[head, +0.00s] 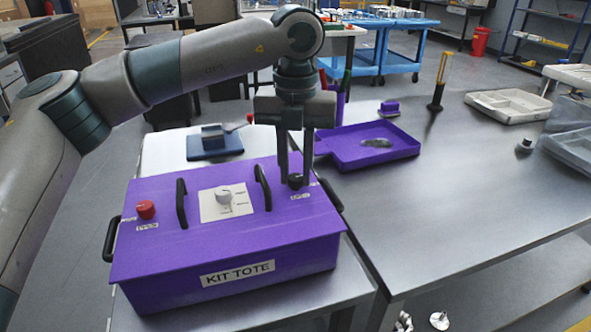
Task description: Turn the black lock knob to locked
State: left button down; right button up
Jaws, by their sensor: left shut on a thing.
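A purple box labelled KIT TOTE (225,262) stands on the near table. The black lock knob (296,181) is at the right end of its lid, above a small label. My left gripper (294,178) points straight down from above, with its fingers closed on the black knob. The fingers partly hide the knob, and I cannot read which way it is turned. A red knob (146,209) is at the left end of the lid. A white dial (224,197) on a white plate is in the middle, between two black handles. My right gripper is not in view.
A purple tray (404,152) with a grey part lies behind the box on the right table. A blue block fixture (213,143) sits behind the box. White trays (508,106) stand far right. The right table's near part is clear.

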pick_arm(q)
jog(key=c, duration=1.5)
grip_release()
